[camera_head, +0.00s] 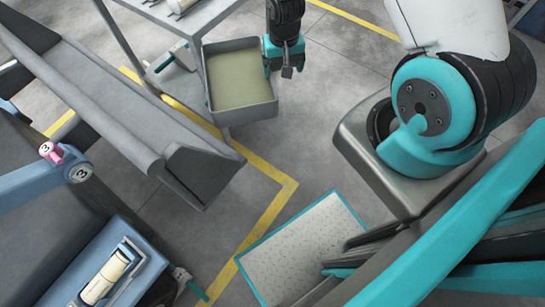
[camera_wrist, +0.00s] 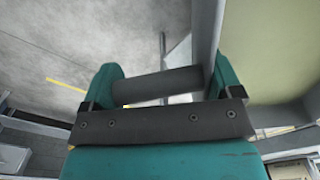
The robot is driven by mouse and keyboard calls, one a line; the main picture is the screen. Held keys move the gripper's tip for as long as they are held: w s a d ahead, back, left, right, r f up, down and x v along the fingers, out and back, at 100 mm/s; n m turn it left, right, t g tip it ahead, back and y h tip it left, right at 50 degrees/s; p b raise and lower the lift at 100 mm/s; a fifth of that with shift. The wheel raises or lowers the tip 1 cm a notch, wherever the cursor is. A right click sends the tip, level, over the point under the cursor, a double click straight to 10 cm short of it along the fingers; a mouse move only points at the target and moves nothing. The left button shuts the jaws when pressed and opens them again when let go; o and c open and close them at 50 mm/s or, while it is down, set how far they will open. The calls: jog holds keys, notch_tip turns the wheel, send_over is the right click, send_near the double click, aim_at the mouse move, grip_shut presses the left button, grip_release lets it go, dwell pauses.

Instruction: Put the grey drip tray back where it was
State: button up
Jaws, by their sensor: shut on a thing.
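The grey drip tray (camera_head: 274,110) is at the upper middle of the head view, a shallow square pan with an olive-yellow inside. It looks roughly level; its underside is hidden, so I cannot tell whether anything supports it. My gripper (camera_head: 284,56) is at the tray's right side, shut on it. In the wrist view the teal fingers of my gripper (camera_wrist: 165,85) have a dark grey bar between them, beside the tray's upright wall (camera_wrist: 209,35). The tray's olive inside fills the right of that view.
A grey table (camera_head: 205,15) stands behind the tray, its leg close by. A long grey trough (camera_head: 110,95) lies to the left. A blue frame (camera_head: 45,180) with pink and grey number 3 tags is at lower left. Yellow-lined floor (camera_head: 235,185) in front of the tray is open.

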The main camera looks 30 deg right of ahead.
jog(key=d+f+m+b, duration=0.3)
jog(key=f+b, duration=1.5)
jog(key=f, duration=0.5)
jog(key=d+f+m+b, duration=0.3)
jog(key=f+b, duration=1.5)
jog(key=f, duration=0.5)
jog(key=d+f+m+b, duration=0.3)
jog(key=f+b, duration=1.5)
jog(key=f, duration=0.5)
jog(key=shift+w+f+m, duration=0.15)
jog(key=shift+f+m, duration=0.2)
jog(key=shift+m, duration=0.05)
jog(key=o, duration=1.1)
notch_tip(320, 180, up, 12)
jog(key=p, duration=0.8)
jog(key=shift+r, duration=0.2)
